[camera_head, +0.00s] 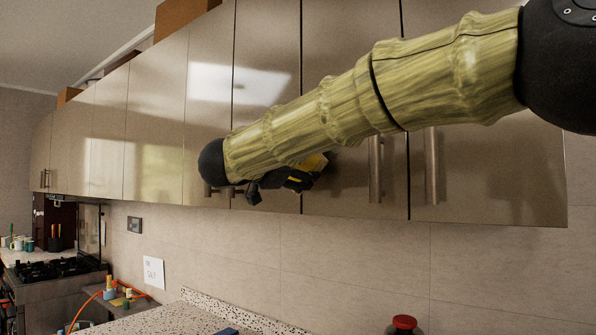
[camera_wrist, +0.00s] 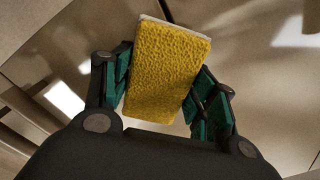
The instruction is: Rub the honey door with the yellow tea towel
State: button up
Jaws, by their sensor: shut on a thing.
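My gripper (camera_head: 292,182) is up in front of the wall cabinets, mostly behind my forearm in the head view. It is shut on the yellow tea towel (camera_wrist: 165,72), which looks like a thick, rough-textured block with a pale edge. A small yellow part of it (camera_head: 315,163) shows in the head view. The green-padded fingers stand on either side of it in the wrist view. The glossy honey-tan cabinet doors (camera_head: 345,60) are shut. The towel is close to the door faces; I cannot tell whether it touches one.
Bar handles (camera_head: 375,168) stick out low on the doors, close to my gripper. Below are a speckled counter (camera_head: 165,318), a red-lidded jar (camera_head: 403,324) and a stove (camera_head: 50,268) at the left. The wall under the cabinets is clear apart from small signs.

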aim_at(313, 169)
jog(key=shift+p+x, duration=0.3)
jog(key=shift+x, duration=0.65)
dwell(0.4)
jog(key=shift+s+d+b, duration=0.6)
jog(key=shift+s+d, duration=0.7)
jog(key=shift+d, duration=0.3)
jog(key=shift+s+d+b, duration=0.2)
jog(key=shift+s+d, duration=0.4)
jog(key=shift+d, duration=0.25)
jog(key=shift+s+d+b, duration=0.2)
jog(key=shift+s+d, duration=0.35)
jog(key=shift+d, duration=0.35)
jog(key=shift+r+p, duration=0.85)
jog(key=shift+r, duration=0.1)
jog(key=shift+w, duration=0.1)
